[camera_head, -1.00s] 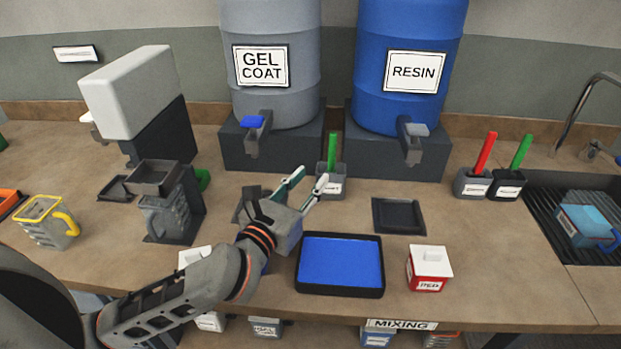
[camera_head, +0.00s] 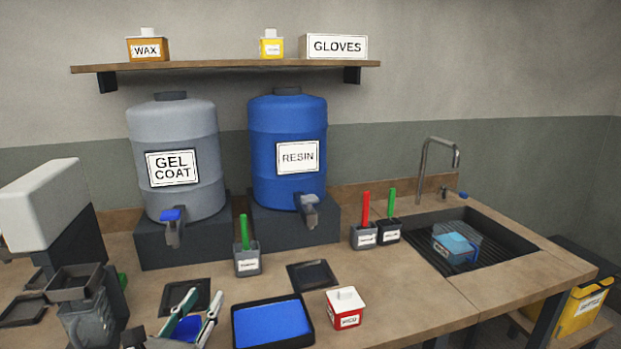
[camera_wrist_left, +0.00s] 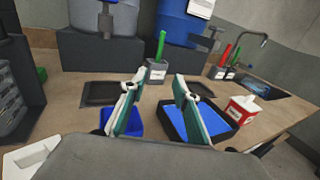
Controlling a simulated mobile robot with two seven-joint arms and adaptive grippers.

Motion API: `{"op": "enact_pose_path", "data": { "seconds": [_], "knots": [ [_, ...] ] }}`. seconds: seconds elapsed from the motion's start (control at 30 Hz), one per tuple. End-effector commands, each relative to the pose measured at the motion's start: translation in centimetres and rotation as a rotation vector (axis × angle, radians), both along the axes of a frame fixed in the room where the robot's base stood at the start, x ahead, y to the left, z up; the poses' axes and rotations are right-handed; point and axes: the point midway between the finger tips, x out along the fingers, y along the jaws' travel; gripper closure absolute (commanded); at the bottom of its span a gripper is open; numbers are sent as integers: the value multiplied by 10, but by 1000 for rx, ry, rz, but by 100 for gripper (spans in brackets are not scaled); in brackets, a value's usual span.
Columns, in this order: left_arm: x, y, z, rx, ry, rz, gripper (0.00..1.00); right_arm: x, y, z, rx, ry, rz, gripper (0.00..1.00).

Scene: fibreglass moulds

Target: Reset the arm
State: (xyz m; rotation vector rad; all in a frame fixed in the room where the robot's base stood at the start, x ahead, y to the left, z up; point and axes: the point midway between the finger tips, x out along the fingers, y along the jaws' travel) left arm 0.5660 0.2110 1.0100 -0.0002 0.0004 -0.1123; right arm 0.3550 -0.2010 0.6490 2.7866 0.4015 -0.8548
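My left gripper (camera_head: 192,318) is at the bottom of the head view, above the front of the bench. Its two green and grey fingers stand apart with nothing between them. The left wrist view shows the same open fingers (camera_wrist_left: 156,100), with a small blue container (camera_wrist_left: 135,120) just beyond the left finger and a blue-lined black tray (camera_wrist_left: 205,122) beyond the right one. The fingers look apart from both, though the gap is hard to judge. The rest of my left arm is mostly out of the head view. My right gripper is in neither view.
The grey gel coat drum (camera_head: 178,130) and blue resin drum (camera_head: 288,125) stand at the back. Brush holders (camera_head: 247,262), a red box (camera_head: 344,309) and dark square plates (camera_head: 313,275) sit on the bench (camera_head: 400,300). A sink (camera_head: 510,240) is at right, a shelf (camera_head: 230,65) above.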

Motion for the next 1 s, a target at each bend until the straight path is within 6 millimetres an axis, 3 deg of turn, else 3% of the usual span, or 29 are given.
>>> {"op": "enact_pose_path", "data": {
  "seconds": [0.17, 0.33, 0.43, 0.53, 0.67, 0.8, 0.87, 1.0],
  "knots": [
    [-16, -16, 49, 218, -237, -33, 70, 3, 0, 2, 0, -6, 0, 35],
    [-47, -42, 91, 543, -504, -50, 70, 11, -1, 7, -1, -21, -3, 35],
    [-72, -66, 105, 801, -667, -55, 70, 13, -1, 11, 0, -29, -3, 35],
    [-95, -93, 103, 1110, -812, -61, 70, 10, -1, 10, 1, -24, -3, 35],
    [-116, -122, 74, 1544, -947, -93, 70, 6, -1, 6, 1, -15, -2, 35],
    [-125, -134, 14, 2036, -1009, -188, 70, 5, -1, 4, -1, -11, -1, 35],
    [-125, -130, -17, 2248, -1008, -257, 70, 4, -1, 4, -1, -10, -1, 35],
    [-127, -92, -96, 2719, -935, -511, 70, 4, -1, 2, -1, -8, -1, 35]
  ]
}}
